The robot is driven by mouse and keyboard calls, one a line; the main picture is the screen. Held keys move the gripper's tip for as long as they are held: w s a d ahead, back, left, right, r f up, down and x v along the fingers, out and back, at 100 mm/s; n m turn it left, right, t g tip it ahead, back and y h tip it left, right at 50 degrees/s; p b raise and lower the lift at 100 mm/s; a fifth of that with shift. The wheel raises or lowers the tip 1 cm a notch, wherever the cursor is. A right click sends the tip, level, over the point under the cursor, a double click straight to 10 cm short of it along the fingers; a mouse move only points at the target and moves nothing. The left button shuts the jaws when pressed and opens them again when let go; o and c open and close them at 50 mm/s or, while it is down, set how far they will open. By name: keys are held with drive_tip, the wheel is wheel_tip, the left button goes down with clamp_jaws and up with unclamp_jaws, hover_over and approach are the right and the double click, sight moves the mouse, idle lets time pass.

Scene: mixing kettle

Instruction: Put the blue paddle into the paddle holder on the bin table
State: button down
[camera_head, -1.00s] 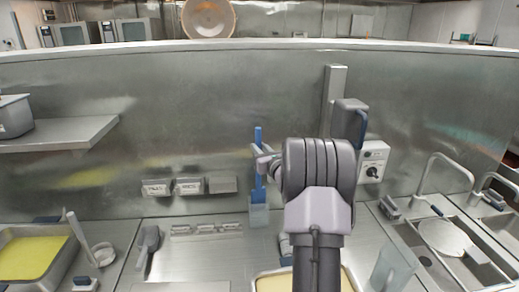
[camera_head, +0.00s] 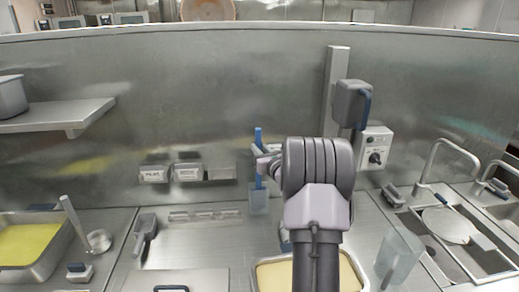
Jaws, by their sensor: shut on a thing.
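The blue paddle (camera_head: 258,136) stands upright left of my arm, in the middle of the head view. My gripper (camera_head: 261,157) is shut on its upper part. Part of the gripper and the paddle's shaft are hidden behind my wrist and fingers. The paddle holder (camera_head: 258,204), a pale blue translucent cup, stands at the back of the metal table (camera_head: 205,250) against the steel wall. The paddle's lower end lines up with the holder's mouth. I cannot tell how deep it reaches inside.
Labelled boxes (camera_head: 188,174) hang on the wall left of the paddle. A scoop (camera_head: 146,228) lies on the table. A pan of pale contents (camera_head: 274,277) is in front, beside my arm. A grey mixer head (camera_head: 351,103) and control box (camera_head: 375,147) are right. A clear jug (camera_head: 398,255) stands right.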

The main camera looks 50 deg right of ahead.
drive_tip(key=shift+f, duration=0.2)
drive_tip(key=c, duration=1.2)
unclamp_jaws()
drive_tip(key=o, duration=0.5)
drive_tip(key=b+v, duration=0.2)
drive_tip(key=v, duration=0.5)
drive_tip(key=shift+a+r, duration=0.1)
drive_tip(key=shift+a, duration=0.05)
